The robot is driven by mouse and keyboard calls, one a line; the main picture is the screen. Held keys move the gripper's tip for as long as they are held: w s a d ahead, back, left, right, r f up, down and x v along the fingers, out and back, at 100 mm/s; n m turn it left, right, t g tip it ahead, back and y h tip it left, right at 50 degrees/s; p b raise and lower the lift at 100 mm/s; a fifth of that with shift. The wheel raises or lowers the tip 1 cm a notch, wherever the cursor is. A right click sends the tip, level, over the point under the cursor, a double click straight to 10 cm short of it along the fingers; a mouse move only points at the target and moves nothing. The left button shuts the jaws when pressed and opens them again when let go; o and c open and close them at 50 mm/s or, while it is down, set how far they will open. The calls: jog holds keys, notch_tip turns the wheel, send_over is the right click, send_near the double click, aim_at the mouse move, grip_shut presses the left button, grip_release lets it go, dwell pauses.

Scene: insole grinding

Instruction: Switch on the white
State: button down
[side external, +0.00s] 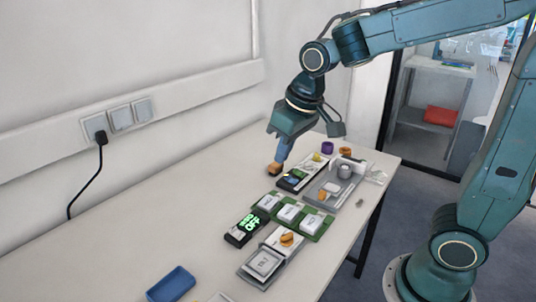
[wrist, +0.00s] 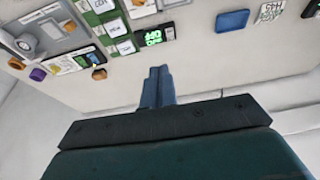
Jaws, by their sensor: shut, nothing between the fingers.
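Several white things could be the one named; I cannot tell which. White square blocks sit in a green holder (side external: 313,224), which also shows in the wrist view (wrist: 123,36). White plates, a socket with a black plug and switch-like plates (side external: 121,117), are on the wall strip at the left. A black device with a glowing green display (side external: 246,227) lies beside the holder; it also shows in the wrist view (wrist: 153,37). My gripper (side external: 279,162) is shut and empty, pointing down over the table's wall side. Its fingers show in the wrist view (wrist: 158,73).
A brown block (side external: 274,170) appears by my fingertips in the side view, but apart in the wrist view (wrist: 99,74). A grey tray (side external: 325,190), a purple piece (side external: 327,147) and a blue tray (side external: 171,283) lie around. The table's left middle is clear.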

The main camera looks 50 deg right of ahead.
jog(key=g, duration=0.1)
send_over(231, 228)
jog(key=s, duration=0.4)
jog(key=s+x, duration=0.2)
jog(key=x, duration=0.8)
jog(key=shift+w+d+f+g, duration=0.2)
jog(key=shift+w+f+g, duration=0.1)
jog(key=shift+w+f, duration=0.25)
jog(key=shift+s+f, duration=0.1)
jog(key=shift+f, duration=0.15)
jog(key=f, duration=0.4)
jog(key=w+f, duration=0.1)
jog(key=f, duration=0.3)
jog(key=w+f, duration=0.1)
jog(key=f, duration=0.3)
jog(key=shift+f, duration=0.15)
jog(key=shift+w+f, duration=0.2)
jog(key=shift+f, duration=0.4)
